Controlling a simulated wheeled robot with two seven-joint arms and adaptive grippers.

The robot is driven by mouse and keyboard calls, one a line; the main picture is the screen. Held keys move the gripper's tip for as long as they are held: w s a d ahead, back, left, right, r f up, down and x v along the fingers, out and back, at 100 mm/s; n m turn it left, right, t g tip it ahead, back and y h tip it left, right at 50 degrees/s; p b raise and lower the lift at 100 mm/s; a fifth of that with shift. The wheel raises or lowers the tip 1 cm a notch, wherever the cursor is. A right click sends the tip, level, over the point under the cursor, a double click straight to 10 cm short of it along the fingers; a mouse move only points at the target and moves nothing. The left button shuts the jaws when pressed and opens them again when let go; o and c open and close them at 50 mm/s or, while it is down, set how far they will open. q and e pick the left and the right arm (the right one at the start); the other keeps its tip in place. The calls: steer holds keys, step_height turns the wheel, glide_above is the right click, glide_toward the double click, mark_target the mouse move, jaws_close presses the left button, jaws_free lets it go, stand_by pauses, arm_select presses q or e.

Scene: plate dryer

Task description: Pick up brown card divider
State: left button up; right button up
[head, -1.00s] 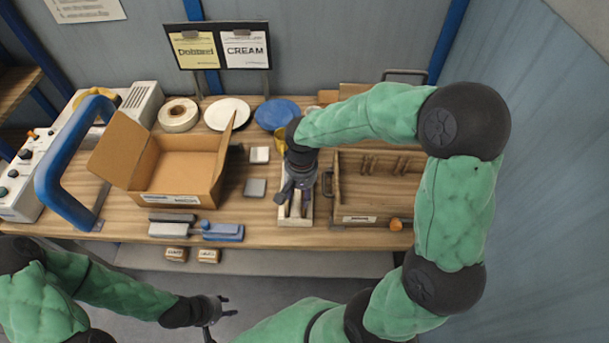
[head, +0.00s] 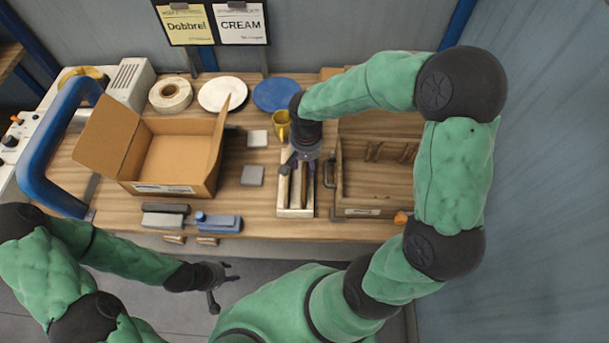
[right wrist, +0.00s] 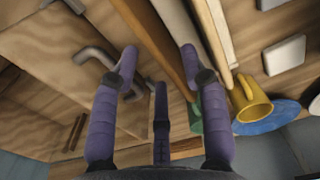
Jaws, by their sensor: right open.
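A narrow pale rack (head: 296,212) stands on the workbench with thin upright slats in it. A brown card divider (head: 304,185) shows there as a thin strip. In the right wrist view a long brown strip, which looks like the divider (right wrist: 157,40), runs between my spread fingers. My right gripper (head: 297,163) is over the back part of the rack; in the right wrist view (right wrist: 158,54) it is open and empty. I cannot tell how far its fingertips reach down beside the divider. My left gripper (head: 230,285) is open and empty in front of the bench.
A brown wooden tray (head: 370,190) stands right of the rack. A yellow mug (head: 281,126) and blue plate (head: 276,94) are behind. An open cardboard box (head: 178,160) stands left, with grey pads (head: 252,176) between. A blue-handled tool (head: 218,223) lies near the front edge.

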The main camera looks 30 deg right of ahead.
step_height(320, 180, down, 5)
steer(key=shift+b, duration=0.55)
steer(key=shift+r, duration=0.1)
jaws_close()
